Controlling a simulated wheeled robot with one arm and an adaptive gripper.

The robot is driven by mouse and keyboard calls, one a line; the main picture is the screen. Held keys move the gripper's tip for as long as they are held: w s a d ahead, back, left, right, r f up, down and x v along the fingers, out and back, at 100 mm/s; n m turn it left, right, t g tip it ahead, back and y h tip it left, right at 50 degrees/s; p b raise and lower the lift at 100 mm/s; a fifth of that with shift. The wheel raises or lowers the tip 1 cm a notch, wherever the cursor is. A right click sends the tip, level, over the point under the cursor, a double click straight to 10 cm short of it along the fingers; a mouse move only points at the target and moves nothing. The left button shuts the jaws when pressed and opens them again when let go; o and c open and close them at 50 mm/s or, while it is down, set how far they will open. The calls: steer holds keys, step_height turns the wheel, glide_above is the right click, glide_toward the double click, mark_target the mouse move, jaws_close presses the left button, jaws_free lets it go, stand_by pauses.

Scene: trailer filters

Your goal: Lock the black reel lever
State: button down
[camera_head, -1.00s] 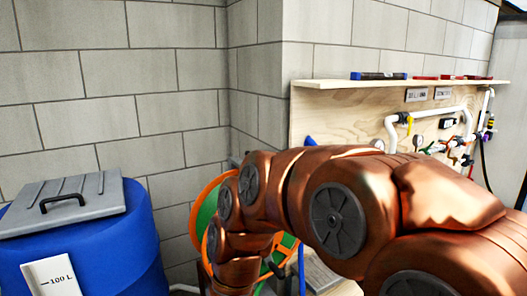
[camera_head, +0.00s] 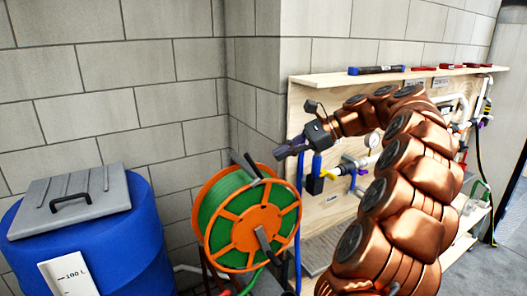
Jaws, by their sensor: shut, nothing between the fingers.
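An orange reel (camera_head: 222,254) wound with green hose stands between the blue barrel and the wooden panel. A black lever (camera_head: 252,165) sticks up at the top of the reel, tilted to the upper left. A dark crank handle (camera_head: 266,243) is on the reel's front face. My gripper (camera_head: 279,153) is at the end of my copper-coloured arm, up and right of the black lever, pointing left. Its fingers are shut with nothing between them. It looks apart from the lever in the picture; the depth between them is hard to tell.
A blue barrel (camera_head: 95,250) with a grey lid (camera_head: 70,202) stands at the left. The wooden panel (camera_head: 330,222) carries pipes and valves, with a shelf (camera_head: 335,78) on top. A block wall stands behind. Blue and green hoses hang around the reel.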

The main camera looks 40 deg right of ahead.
steer(key=s+d+r+m+t, duration=0.1)
steer(key=s+d+m, duration=0.1)
steer(key=d, duration=0.5)
steer(key=shift+d+r+t+h+p, duration=0.3)
steer(key=shift+d+r+p, duration=0.1)
steer(key=shift+a, duration=0.1)
steer(key=b, duration=0.7)
glide_toward(254, 167)
steer(key=r+x, duration=0.1)
steer(key=x, duration=0.5)
steer(key=shift+w+a+p, duration=0.3)
steer(key=shift+w+p, duration=0.1)
steer(key=shift+w, duration=0.1)
steer(key=shift+f, duration=0.1)
